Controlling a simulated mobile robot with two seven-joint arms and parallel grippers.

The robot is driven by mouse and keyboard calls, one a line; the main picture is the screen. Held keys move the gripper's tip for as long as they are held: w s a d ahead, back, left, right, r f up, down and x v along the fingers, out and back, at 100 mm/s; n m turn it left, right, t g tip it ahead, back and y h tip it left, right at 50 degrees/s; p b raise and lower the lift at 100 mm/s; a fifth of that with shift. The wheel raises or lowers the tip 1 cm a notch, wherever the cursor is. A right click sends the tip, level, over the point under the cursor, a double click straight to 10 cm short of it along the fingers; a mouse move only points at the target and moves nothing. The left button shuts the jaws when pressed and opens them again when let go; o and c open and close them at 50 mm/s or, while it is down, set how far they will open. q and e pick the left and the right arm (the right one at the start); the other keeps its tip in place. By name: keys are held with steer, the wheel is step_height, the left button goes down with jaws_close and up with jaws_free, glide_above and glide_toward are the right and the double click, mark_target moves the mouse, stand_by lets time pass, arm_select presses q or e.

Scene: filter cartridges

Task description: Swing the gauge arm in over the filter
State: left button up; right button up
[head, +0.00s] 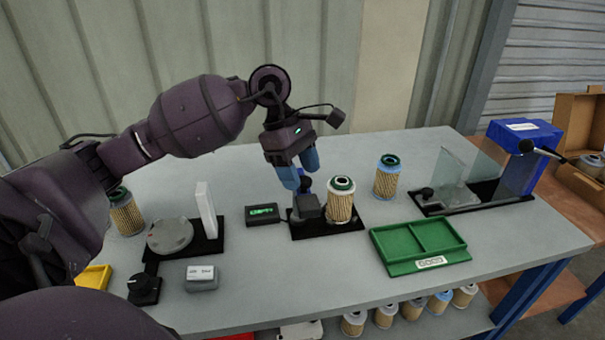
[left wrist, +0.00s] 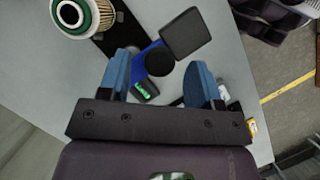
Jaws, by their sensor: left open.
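The filter (head: 340,203), pleated tan with a green and white top, stands upright on a black base (head: 325,230); part of it shows at the top left of the left wrist view (left wrist: 88,14). Beside it is the gauge arm, with a dark block (head: 307,206); the left wrist view shows its blue bar (left wrist: 156,62), round black knob (left wrist: 161,57) and dark block (left wrist: 185,34). The arm is to the side of the filter, not over it. My left gripper (head: 298,178) is open, pointing down, its blue fingers on either side of the knob; contact cannot be told.
A small green-lit display (head: 263,214) is left of the base. Another filter (head: 387,177) stands behind right, and a green tray (head: 420,247) lies in front right. A fixture with a white upright (head: 206,209) is at left; clear panels (head: 455,168) stand at right.

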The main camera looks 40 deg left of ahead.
arm_select(q)
steer(key=shift+d+f, duration=0.2)
steer(key=shift+f, duration=0.25)
jaws_close()
steer(key=shift+w, duration=0.1)
